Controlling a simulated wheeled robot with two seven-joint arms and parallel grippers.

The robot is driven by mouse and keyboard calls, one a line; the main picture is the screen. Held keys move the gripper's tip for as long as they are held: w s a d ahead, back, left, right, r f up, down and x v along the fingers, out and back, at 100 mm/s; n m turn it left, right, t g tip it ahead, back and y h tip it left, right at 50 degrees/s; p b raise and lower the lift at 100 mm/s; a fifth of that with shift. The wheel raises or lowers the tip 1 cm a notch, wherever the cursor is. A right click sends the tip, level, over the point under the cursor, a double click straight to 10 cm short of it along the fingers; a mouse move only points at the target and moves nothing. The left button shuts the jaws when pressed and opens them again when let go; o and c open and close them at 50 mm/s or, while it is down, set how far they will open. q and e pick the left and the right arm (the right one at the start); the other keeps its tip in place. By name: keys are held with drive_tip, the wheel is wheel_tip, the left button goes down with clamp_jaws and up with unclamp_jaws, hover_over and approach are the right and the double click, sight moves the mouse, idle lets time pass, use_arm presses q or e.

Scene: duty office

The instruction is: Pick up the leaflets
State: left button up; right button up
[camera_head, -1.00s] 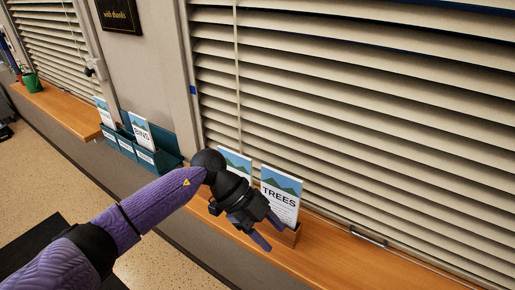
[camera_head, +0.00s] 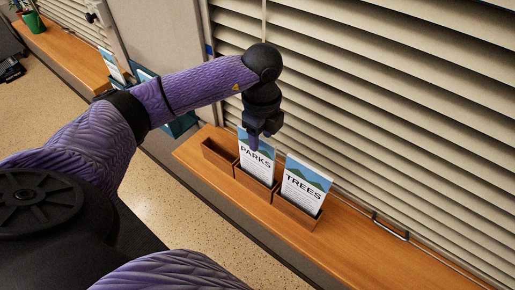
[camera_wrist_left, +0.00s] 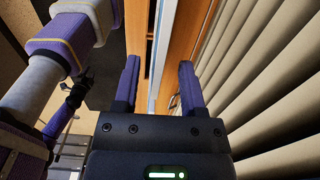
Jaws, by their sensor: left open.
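A leaflet marked PARKS (camera_head: 256,160) and a leaflet marked TREES (camera_head: 303,188) stand in separate pockets of a wooden holder (camera_head: 292,217) on the sill. The pocket to the left of PARKS looks empty. My left gripper (camera_head: 255,142) is open and points down at the top of PARKS, partly covering it. I cannot tell if it touches. In the left wrist view my left gripper (camera_wrist_left: 160,88) has its fingers apart, with a thin pale upright edge seen between them, probably the leaflet. A dark shape at the left there may be my right gripper (camera_wrist_left: 62,112), too small to read.
The wooden sill (camera_head: 385,255) is clear to the right of the holder, apart from a metal handle (camera_head: 389,227) at its back. Blinds (camera_head: 400,110) rise close behind. A teal rack (camera_head: 180,126) with leaflets is partly hidden behind my arm. A green pot (camera_head: 34,22) stands far left.

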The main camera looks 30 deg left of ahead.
use_arm(q)
hover_over(260, 165)
drive_tip(key=f, duration=0.4)
drive_tip(key=shift+w+a+f+p, duration=0.25)
drive_tip(key=shift+a+f+p, duration=0.05)
drive_tip(key=shift+f, duration=0.05)
clamp_jaws()
idle(0.9)
